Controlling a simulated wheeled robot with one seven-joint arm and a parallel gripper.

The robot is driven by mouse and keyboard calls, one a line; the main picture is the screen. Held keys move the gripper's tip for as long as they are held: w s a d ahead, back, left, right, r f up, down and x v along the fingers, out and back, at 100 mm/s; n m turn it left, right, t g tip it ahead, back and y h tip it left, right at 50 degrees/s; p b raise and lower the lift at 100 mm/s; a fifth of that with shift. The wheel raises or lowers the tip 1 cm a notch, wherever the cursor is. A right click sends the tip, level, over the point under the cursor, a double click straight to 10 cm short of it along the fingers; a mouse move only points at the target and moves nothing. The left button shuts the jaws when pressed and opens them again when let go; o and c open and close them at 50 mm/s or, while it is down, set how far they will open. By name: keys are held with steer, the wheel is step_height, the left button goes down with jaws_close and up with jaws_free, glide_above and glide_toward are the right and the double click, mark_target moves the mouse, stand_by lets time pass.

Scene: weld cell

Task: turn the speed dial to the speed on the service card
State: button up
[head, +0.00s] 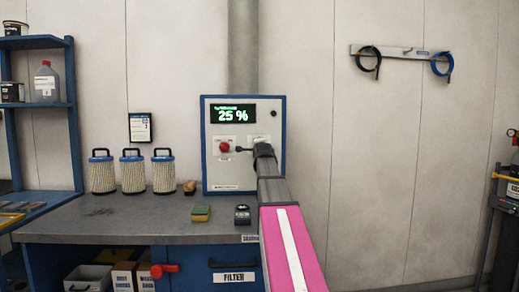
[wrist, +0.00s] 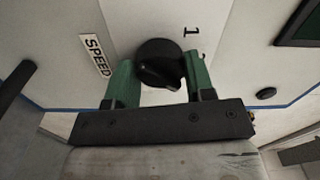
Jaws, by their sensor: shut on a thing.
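The control panel (head: 212,172) stands on the bench against the wall, and its green display (head: 232,115) reads 25 %. In the wrist view the black speed dial (wrist: 158,62) sits between the green fingers of my gripper (wrist: 160,78), which is shut on it. A "SPEED" label (wrist: 95,54) is to the left of the dial and a "1" mark is at upper right. In the head view my arm hides the dial. A small dark-framed card (head: 140,127) hangs on the wall left of the panel; its text is too small to read for sure.
Three filter cartridges (head: 133,173) stand on the bench (head: 140,227) left of the panel. A red button (head: 224,147) is on the panel beside my gripper. A green-yellow sponge (head: 201,213) and a dark roll (head: 242,214) lie in front of the panel.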

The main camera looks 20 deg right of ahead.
steer(key=shift+m, duration=0.8)
steer(key=o, duration=0.9)
steer(key=shift+d, duration=0.1)
steer(key=shift+s, duration=0.1)
steer(key=v, duration=1)
steer(key=shift+s, duration=0.3)
